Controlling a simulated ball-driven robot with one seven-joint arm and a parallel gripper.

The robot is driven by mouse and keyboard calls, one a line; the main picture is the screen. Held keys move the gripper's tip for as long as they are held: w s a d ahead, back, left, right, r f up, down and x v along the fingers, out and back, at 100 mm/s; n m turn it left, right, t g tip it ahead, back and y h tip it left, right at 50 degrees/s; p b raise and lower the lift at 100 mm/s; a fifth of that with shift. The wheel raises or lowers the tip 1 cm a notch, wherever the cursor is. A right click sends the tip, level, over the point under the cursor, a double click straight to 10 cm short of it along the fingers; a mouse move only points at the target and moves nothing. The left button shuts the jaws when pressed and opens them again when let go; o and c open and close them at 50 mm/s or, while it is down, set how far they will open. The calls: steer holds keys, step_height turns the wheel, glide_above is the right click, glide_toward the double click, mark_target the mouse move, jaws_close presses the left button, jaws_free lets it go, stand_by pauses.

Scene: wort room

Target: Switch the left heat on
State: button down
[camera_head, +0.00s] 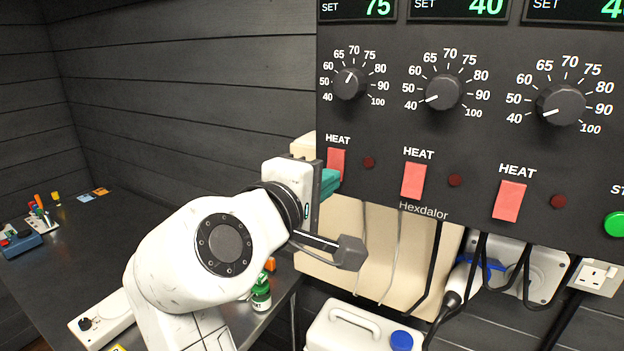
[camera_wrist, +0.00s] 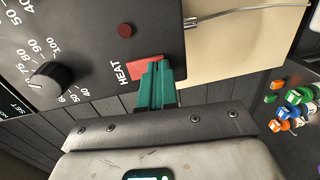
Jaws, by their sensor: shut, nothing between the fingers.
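The left HEAT switch (camera_head: 336,161) is a red rocker on the dark control panel (camera_head: 390,130), under the leftmost knob (camera_head: 349,84). It also shows in the wrist view (camera_wrist: 143,70), partly covered by my fingers. My gripper (camera_head: 331,181) has green fingers, shut together with nothing between them. In the wrist view the fingertips (camera_wrist: 157,70) lie over the switch's edge; I cannot tell whether they touch it. The small round lamp (camera_head: 368,162) beside this switch is dark red and looks unlit. The display above the left knob reads SET 75.
Two more red HEAT switches (camera_head: 413,180) (camera_head: 509,201) sit to the right, each with a dark lamp. A green button (camera_head: 615,224) is at the panel's right edge. Cables hang below the panel. A white jug (camera_head: 360,328) stands below, and a dark table (camera_head: 60,285) is at left.

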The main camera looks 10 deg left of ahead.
steer(key=shift+w+f, duration=0.1)
stand_by(0.3)
steer(key=shift+w+d+t+b, duration=0.15)
steer(key=shift+t+b, duration=0.25)
steer(key=shift+b, duration=0.3)
